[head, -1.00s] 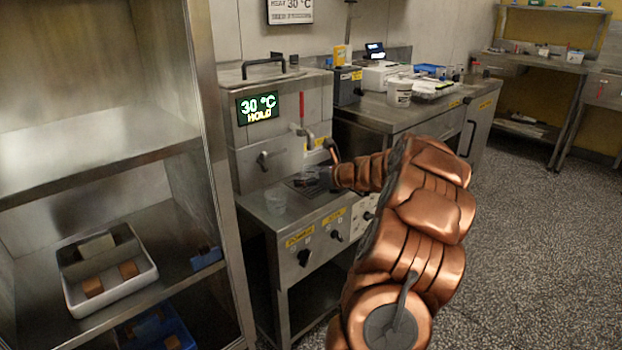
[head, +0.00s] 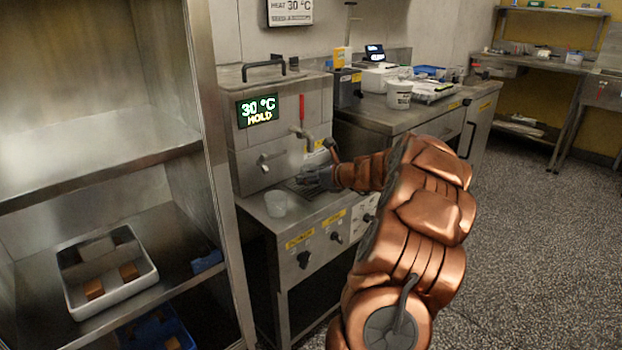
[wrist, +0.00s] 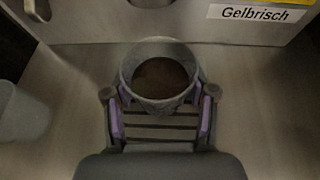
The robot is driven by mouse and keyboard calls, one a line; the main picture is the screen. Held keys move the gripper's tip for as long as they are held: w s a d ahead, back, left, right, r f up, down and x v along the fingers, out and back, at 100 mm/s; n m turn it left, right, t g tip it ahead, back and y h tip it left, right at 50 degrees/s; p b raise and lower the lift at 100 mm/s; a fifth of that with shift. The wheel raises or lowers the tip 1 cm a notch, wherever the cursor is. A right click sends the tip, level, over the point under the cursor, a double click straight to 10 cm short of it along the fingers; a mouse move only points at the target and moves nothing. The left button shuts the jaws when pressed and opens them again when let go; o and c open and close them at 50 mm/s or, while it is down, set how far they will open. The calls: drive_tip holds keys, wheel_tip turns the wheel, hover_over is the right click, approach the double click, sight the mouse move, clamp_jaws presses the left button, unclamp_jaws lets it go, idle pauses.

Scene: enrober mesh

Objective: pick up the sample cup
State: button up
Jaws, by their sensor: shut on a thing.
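A round grey translucent cup (wrist: 160,103) sits between the two fingers of my gripper (wrist: 162,112), whose purple pads press on its near sides. The inside of the cup looks brown; I cannot tell whether that is contents or what lies below. In the head view my gripper (head: 318,179) is at the steel machine's worktop, under the tap, and largely hides the held cup. A second clear cup (head: 275,204) stands upright on the worktop to the left, apart from my gripper. It also shows at the left edge of the wrist view (wrist: 22,115).
The steel machine (head: 258,150) has a "30 °C HOLD" display, a red-handled tap (head: 302,118) above my gripper and front knobs. A steel shelf with a white tray (head: 110,292) stands left. A bench with a white bucket (head: 398,95) is behind right. Open floor lies right.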

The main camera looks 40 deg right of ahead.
sight(304, 168)
wheel_tip(304, 168, up, 2)
drive_tip(key=shift+r+p, duration=0.25)
drive_tip(key=shift+p, duration=0.2)
drive_tip(key=shift+s+r, duration=0.25)
drive_tip(key=s+a+p, duration=0.1)
drive_tip(key=s+a, duration=0.1)
drive_tip(key=s, duration=0.5)
drive_tip(key=s+a+r+p, duration=0.1)
drive_tip(key=s+a, duration=0.1)
drive_tip(key=s, duration=0.6)
drive_tip(key=shift+a, duration=0.25)
